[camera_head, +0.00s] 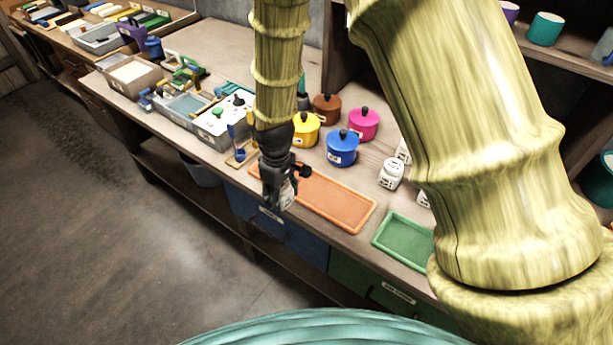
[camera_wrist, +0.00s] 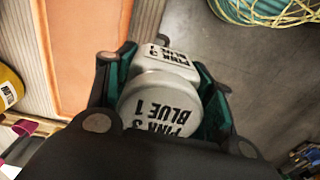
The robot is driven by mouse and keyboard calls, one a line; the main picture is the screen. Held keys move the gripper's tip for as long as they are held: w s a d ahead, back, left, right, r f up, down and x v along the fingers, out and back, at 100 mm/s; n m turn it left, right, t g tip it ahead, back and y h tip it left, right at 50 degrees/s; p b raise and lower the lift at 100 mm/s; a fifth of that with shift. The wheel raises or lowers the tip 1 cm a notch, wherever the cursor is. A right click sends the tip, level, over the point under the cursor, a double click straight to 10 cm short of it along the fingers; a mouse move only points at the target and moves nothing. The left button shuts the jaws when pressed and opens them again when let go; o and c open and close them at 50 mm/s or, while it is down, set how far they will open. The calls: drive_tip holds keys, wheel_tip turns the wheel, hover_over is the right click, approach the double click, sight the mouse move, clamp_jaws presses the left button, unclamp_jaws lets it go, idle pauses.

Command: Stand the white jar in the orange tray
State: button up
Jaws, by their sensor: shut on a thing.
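A white jar (camera_wrist: 158,103) with black lettering, including "PINK 3" and "BLUE 1", is between the fingers of my gripper (camera_wrist: 165,85), which is shut on it. In the head view, my gripper (camera_head: 280,190) hangs at the bench's front edge, by the left end of the orange tray (camera_head: 340,203); the jar (camera_head: 288,193) is partly hidden there by the fingers. In the wrist view, the orange tray (camera_wrist: 85,45) lies to the left of the jar, apart from it in the picture. The visible part of the tray is empty. I cannot tell the jar's exact height or tilt.
Yellow (camera_head: 305,130), blue (camera_head: 342,148), pink (camera_head: 363,124) and brown (camera_head: 326,108) lidded pots stand behind the tray. Other white jars (camera_head: 390,174) stand right of them. An empty green tray (camera_head: 405,241) lies to the right. Grey bins (camera_head: 183,107) are on the left.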

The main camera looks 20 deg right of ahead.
drive_tip(key=p, duration=0.3)
hover_over(309, 188)
drive_tip(key=shift+w+f, duration=0.15)
drive_tip(key=shift+f, duration=0.55)
drive_tip(key=shift+f+p, duration=1.05)
drive_tip(key=shift+f, duration=0.7)
drive_tip(key=shift+f, duration=0.15)
drive_tip(key=o, duration=1.1)
drive_tip(key=shift+r+b, duration=2)
drive_tip(key=shift+r, duration=4.15)
